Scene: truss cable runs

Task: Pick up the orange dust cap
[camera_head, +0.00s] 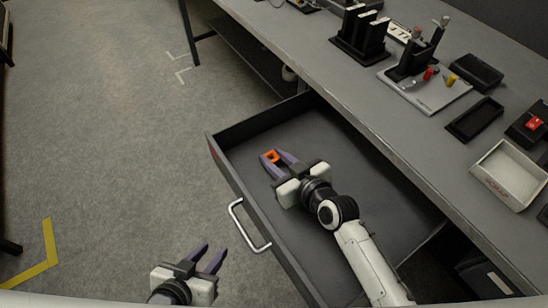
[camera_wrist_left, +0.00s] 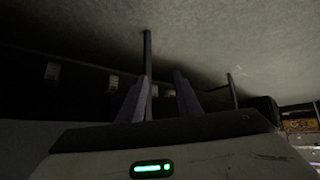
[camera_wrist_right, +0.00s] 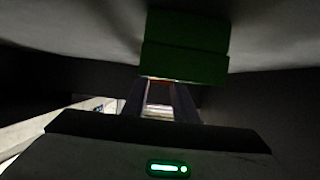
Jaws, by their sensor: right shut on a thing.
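The orange dust cap (camera_head: 271,155) is a small square orange piece between the fingertips of my right gripper (camera_head: 276,160), inside the open grey drawer (camera_head: 225,157). The right gripper is shut on it. I cannot tell whether the cap touches the drawer floor. In the right wrist view, the fingers (camera_wrist_right: 160,98) run forward toward a dark green blocky shape (camera_wrist_right: 187,48), which I cannot identify. My left gripper (camera_head: 213,257) is open and empty, low in front of the drawer. Its spread fingers also show in the left wrist view (camera_wrist_left: 158,98).
The drawer handle (camera_head: 243,226) sticks out at the front. The grey workbench (camera_head: 400,130) above holds a SCRAP tray (camera_head: 508,177), a black tray (camera_head: 474,119), a tool board (camera_head: 425,92) and black holders (camera_head: 360,37).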

